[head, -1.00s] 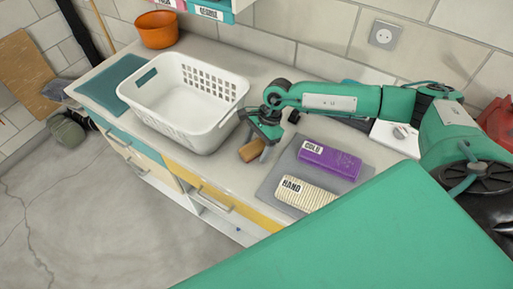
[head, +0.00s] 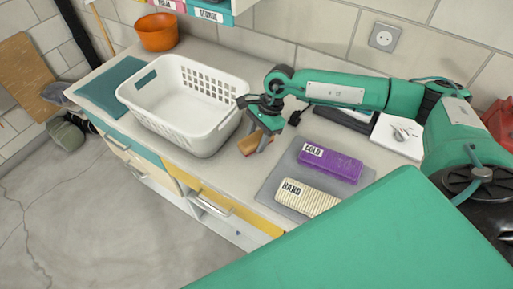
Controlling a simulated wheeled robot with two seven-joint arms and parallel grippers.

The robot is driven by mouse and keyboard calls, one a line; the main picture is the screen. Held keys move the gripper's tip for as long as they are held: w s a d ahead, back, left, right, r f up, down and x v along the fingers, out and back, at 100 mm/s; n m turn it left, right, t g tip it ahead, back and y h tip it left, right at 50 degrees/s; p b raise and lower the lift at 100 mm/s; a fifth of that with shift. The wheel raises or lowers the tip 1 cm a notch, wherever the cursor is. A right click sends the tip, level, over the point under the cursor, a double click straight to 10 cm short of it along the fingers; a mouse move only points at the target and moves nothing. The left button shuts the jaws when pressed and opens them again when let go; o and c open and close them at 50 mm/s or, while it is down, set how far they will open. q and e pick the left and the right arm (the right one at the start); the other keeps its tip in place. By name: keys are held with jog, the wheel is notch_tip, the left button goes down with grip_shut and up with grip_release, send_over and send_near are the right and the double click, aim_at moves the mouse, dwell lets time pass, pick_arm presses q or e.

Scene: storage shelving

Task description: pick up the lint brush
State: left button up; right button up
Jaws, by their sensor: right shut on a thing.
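The lint brush, a small tan-brown wooden piece (head: 249,143), shows at the fingertips of my right gripper (head: 257,143), just right of the white basket. My right gripper points down over the counter and is shut on the brush. The gripper hides part of the brush, and I cannot tell whether it is clear of the counter. My left gripper is not in the picture.
A white basket (head: 172,125) stands close left of the gripper. A grey mat (head: 268,187) with a purple bundle (head: 330,162) and a cream bundle (head: 305,198) lies to the right. An orange pot (head: 157,32) stands at the back left. A wall is behind.

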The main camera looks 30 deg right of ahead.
aim_at(257, 137)
notch_tip(257, 137, up, 16)
jog(key=b, duration=0.3)
jog(key=shift+f, duration=0.25)
jog(key=o, duration=0.3)
jog(key=shift+c, duration=0.4)
